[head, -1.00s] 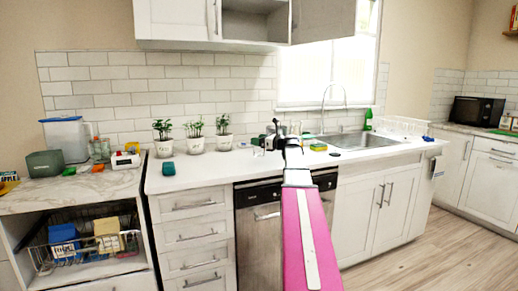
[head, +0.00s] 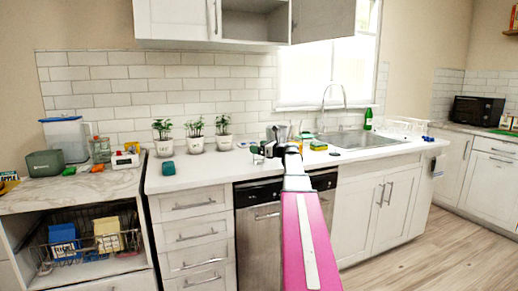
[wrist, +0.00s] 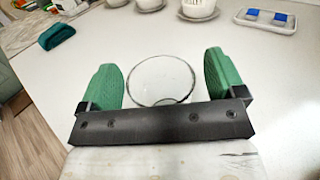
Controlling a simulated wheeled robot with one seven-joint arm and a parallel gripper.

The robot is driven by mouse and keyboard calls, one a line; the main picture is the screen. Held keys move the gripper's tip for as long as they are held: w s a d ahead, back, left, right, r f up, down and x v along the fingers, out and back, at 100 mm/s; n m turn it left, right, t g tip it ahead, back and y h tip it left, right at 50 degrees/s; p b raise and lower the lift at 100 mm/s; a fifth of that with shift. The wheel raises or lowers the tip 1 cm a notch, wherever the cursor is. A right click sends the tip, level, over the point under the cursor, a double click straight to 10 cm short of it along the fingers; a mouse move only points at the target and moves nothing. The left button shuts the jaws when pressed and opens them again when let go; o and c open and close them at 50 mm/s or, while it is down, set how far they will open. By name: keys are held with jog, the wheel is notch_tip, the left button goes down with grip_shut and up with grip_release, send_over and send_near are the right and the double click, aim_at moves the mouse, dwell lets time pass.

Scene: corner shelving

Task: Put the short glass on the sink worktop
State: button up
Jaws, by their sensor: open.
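A clear short glass (wrist: 160,78) shows in the wrist view, seen from above against the white worktop. My gripper (wrist: 163,82) is open, with one green finger on each side of the glass and small gaps between. The dark gripper bar hides the glass's near edge. In the head view my gripper (head: 264,150) is low over the white sink worktop (head: 205,172), left of the sink (head: 355,142). I cannot make out the glass there. The glass appears to stand on the worktop, but its base contact is unclear.
Several white plant pots (head: 196,144) stand along the back wall. A teal sponge (head: 168,168) lies at the worktop's left. A grey metal cup (head: 281,132) is behind my gripper, and a yellow-green sponge (head: 318,146) is to its right.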

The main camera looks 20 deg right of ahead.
jog(key=shift+r, duration=0.15)
jog(key=v, duration=1.2)
